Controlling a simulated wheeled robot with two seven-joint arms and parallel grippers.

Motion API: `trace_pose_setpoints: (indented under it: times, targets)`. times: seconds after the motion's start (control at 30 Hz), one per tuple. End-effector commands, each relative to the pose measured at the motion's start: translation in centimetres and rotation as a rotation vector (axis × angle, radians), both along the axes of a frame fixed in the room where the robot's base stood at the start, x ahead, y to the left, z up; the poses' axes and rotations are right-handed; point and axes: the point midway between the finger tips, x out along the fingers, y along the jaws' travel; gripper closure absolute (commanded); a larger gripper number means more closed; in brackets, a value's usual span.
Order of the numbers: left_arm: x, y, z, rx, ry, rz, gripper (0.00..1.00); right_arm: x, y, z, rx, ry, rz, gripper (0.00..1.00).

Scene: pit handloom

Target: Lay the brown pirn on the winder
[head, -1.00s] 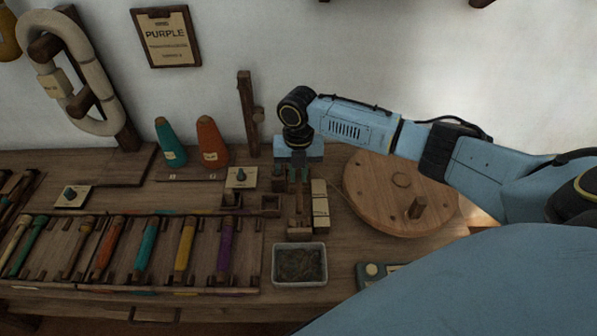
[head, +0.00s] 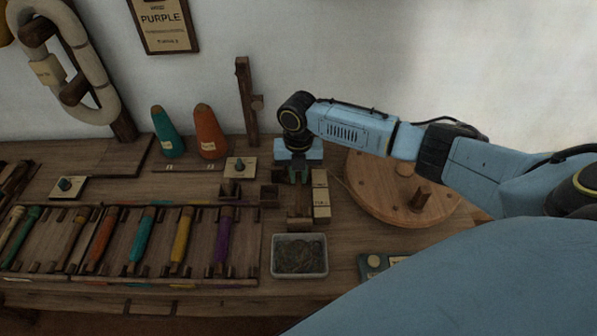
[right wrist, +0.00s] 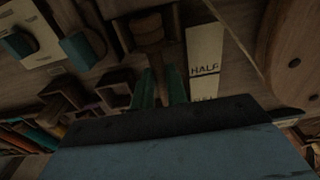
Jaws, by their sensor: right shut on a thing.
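My right gripper (head: 298,175) is over the winder at the middle of the bench, its green fingers pointing down. It is shut on the brown pirn (right wrist: 151,45), which shows beyond the fingertips in the right wrist view. The winder's dark wooden blocks (head: 300,222) stand just in front of the gripper, beside a cream gauge (head: 321,200). The pirn's near end is low among these blocks; I cannot tell whether it rests on them. The fingers and hand hide the rest of it. My left gripper is not in view.
A round wooden wheel (head: 385,205) stands close on the right. A grey tray (head: 299,273) lies in front of the winder. A rack (head: 250,262) of coloured pirns fills the left. Teal (head: 167,134) and orange (head: 209,134) cones and a wooden post (head: 246,105) stand behind.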

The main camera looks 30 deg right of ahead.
Motion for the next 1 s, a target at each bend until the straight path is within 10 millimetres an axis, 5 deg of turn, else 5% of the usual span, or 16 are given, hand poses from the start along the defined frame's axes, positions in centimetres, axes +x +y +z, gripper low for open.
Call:
trace_pose_setpoints:
  times: [0.37,0.4,0.57,0.73,0.87,1.0]
  targets:
    - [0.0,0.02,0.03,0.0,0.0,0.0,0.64,-0.01,0.01,-0.01,0.0,0.0,0.0,1.0]
    - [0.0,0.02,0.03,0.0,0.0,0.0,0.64,-0.01,0.01,-0.01,0.0,0.0,0.0,0.8]
    - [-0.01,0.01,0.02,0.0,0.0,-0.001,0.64,-0.01,0.0,-0.01,0.0,0.0,0.0,0.6]
    - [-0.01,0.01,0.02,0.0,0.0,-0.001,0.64,-0.01,-0.01,0.0,0.0,0.0,0.0,0.6]
    - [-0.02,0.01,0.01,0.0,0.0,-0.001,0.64,-0.01,-0.01,-0.01,0.0,0.0,0.0,0.45]
    - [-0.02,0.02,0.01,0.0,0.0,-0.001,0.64,-0.01,-0.02,-0.01,0.0,0.0,0.0,0.45]
